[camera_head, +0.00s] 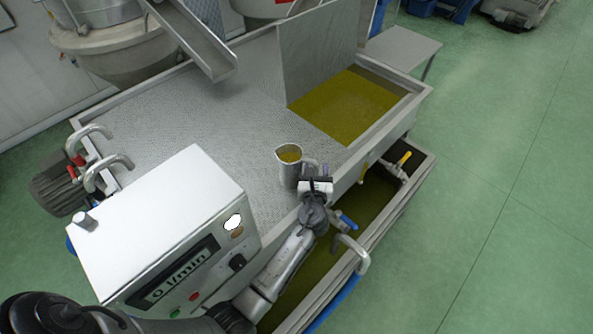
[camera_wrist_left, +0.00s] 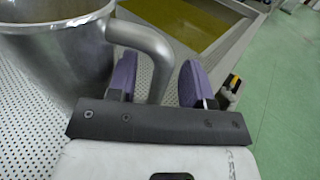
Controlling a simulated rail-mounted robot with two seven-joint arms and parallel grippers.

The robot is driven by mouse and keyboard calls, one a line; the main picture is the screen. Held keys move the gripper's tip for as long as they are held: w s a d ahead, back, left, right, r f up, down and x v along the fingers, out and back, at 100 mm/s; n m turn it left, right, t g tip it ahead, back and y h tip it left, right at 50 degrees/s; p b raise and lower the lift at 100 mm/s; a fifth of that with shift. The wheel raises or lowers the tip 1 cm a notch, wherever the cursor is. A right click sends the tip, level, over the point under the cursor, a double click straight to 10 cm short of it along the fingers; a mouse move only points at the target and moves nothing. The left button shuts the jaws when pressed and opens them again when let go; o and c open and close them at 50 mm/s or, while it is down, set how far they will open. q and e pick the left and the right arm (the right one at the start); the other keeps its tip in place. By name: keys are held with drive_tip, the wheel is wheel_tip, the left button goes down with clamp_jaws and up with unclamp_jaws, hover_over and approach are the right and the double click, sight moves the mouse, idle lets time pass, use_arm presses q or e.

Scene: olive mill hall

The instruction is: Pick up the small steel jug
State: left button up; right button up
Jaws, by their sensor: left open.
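The small steel jug (camera_head: 289,172) stands upright on the perforated tray of the steel tank, near its front edge. Yellow-green liquid shows inside it in the head view. My left gripper (camera_head: 318,172) is at the jug's right side, where the handle is. In the left wrist view the jug (camera_wrist_left: 55,60) fills the upper left, and its curved handle (camera_wrist_left: 156,62) passes between the two purple finger pads of my left gripper (camera_wrist_left: 158,80). The gripper is open, with a gap between the handle and the right pad. My right gripper is not in view.
A white control box (camera_head: 165,220) with a display stands left of my left arm. A steel divider (camera_head: 318,50) and a pool of yellow-green oil (camera_head: 350,105) lie behind the jug. Yellow-handled (camera_head: 404,158) and blue-handled (camera_head: 347,221) valves are close on the right.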

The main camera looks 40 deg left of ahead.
use_arm(q)
drive_tip(key=shift+c, duration=0.4)
clamp_jaws()
drive_tip(key=shift+r, duration=0.1)
